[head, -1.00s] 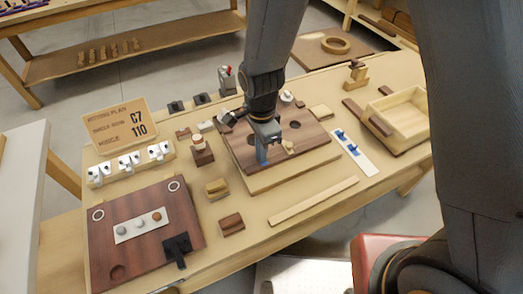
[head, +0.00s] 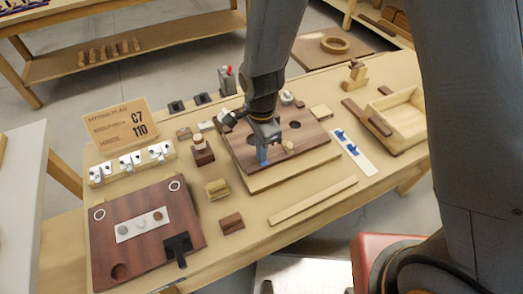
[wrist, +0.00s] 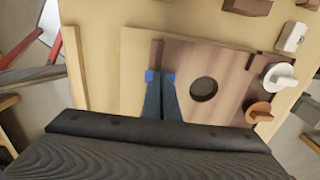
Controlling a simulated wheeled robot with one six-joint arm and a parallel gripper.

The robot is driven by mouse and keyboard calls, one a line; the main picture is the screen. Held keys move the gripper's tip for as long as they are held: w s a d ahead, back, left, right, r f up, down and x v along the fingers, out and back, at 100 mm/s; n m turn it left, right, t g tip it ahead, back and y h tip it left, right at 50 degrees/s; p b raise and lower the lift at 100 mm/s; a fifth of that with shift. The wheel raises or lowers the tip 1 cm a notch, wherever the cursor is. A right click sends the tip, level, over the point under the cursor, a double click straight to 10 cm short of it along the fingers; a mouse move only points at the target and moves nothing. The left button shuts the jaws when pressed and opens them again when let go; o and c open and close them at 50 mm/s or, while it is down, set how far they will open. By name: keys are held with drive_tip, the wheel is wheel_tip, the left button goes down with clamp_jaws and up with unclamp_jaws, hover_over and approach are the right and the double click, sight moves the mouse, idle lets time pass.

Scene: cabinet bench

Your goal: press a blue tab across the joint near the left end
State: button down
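My gripper (head: 262,158) points down at the near edge of a dark brown wooden panel (head: 308,132), which lies on a paler board (head: 262,184). In the wrist view the fingertips (wrist: 160,84) are close together, with a small blue tab (wrist: 149,76) showing on both sides of them. The tab lies over the line where the brown panel meets the pale wood. The fingers hide its middle, and I cannot tell whether it touches the surface. More blue tabs (head: 352,149) sit on a white strip (head: 367,166) to the right.
A pale open box (head: 402,117) stands at the right. A long pale strip (head: 312,202) lies in front of the panel. Small wooden blocks (head: 217,189), a dark board (head: 125,257), a row of white fittings (head: 130,163) and a sign (head: 118,123) stand to the left.

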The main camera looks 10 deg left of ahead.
drive_tip(key=shift+f, duration=0.45)
idle(2.0)
drive_tip(key=shift+p, duration=0.3)
idle(0.8)
drive_tip(key=c, duration=1.6)
unclamp_jaws()
drive_tip(key=shift+r, duration=0.1)
drive_tip(key=shift+o, duration=0.2)
drive_tip(key=shift+r, duration=0.1)
drive_tip(key=shift+r+p, duration=3.2)
drive_tip(key=shift+r, duration=0.5)
